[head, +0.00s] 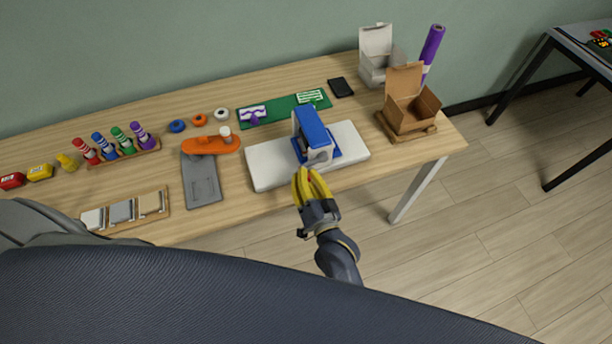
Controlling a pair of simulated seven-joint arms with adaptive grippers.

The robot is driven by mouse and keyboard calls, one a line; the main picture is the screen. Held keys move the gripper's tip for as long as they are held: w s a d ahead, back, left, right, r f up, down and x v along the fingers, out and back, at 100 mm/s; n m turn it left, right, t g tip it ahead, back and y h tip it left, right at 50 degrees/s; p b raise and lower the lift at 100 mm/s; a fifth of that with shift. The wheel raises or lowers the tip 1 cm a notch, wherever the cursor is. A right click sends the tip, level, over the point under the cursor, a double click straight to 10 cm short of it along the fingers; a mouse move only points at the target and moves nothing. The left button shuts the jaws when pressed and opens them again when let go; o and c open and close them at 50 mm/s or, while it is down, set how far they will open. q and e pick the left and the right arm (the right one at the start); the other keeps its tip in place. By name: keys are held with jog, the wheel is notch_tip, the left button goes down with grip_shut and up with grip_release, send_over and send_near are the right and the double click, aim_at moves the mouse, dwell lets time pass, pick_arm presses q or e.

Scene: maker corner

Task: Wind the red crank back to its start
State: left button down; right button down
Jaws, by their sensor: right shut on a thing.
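A blue and light grey device (315,128) stands on a white board (268,172) at the table's front edge. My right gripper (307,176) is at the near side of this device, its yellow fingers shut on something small. A speck of red shows between the fingers. It looks like part of the red crank, the rest of which is hidden by the fingers, so its angle cannot be told. My left gripper is not in view.
The wooden table (225,235) holds a grey plate (202,183) and an orange piece (212,146) left of the board. A green mat (283,108) lies behind it. An open cardboard box (410,105) stands at the right, and a rack of coloured bottles (125,152) at the left.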

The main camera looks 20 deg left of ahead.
jog(key=shift+r+m, duration=0.35)
jog(key=shift+m, duration=0.15)
jog(key=c, duration=1.2)
grip_release()
jog(key=v, duration=1.2)
jog(key=shift+o, duration=0.2)
